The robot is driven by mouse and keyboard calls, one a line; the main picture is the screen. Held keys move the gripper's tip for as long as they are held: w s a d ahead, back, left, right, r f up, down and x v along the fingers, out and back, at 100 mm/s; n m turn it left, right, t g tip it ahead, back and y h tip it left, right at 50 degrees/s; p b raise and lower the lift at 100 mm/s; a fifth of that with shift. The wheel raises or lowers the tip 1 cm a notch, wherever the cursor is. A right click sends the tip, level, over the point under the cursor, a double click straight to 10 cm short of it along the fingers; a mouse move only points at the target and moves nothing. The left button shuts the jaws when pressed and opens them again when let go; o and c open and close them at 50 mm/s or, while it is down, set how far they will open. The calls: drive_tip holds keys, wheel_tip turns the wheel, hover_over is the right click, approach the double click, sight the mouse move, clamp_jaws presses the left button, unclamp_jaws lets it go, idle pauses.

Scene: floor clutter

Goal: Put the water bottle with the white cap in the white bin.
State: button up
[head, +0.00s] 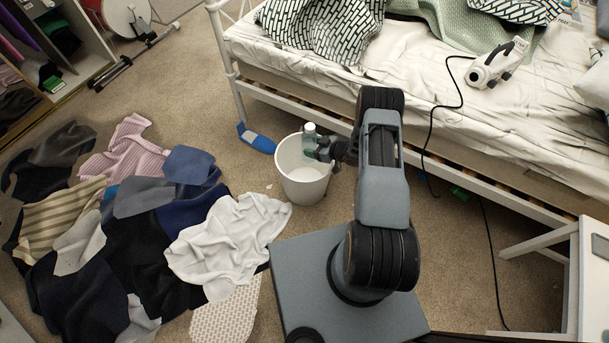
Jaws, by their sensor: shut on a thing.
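The water bottle (309,142) is clear with a pale greenish tint and has a white cap on top. My gripper (317,149) is shut on the bottle and holds it roughly upright. In the head view the bottle overlaps the mouth of the white bin (303,188), near its far rim. I cannot tell how high the bottle is above the rim. The bin stands upright on the carpet, and the part of its inside that shows looks empty. My gripper and wrist hide part of the bottle and the bin's right far rim.
A blue object (256,138) lies on the carpet just left of the bin. A heap of clothes (140,220) covers the floor at left. The bed (330,75) with its white frame stands behind. A black cord (430,150) hangs off it. A white table (575,255) is at right.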

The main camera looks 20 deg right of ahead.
drive_tip(key=shift+f+b, duration=1.6)
drive_tip(key=shift+f, duration=1.1)
drive_tip(key=o, duration=1)
drive_tip(key=shift+c, duration=0.2)
drive_tip(key=shift+r, duration=0.1)
drive_tip(key=p+v, duration=0.4)
drive_tip(key=v, duration=0.9)
drive_tip(key=shift+s+d+r, duration=0.15)
drive_tip(key=shift+s+d, duration=0.1)
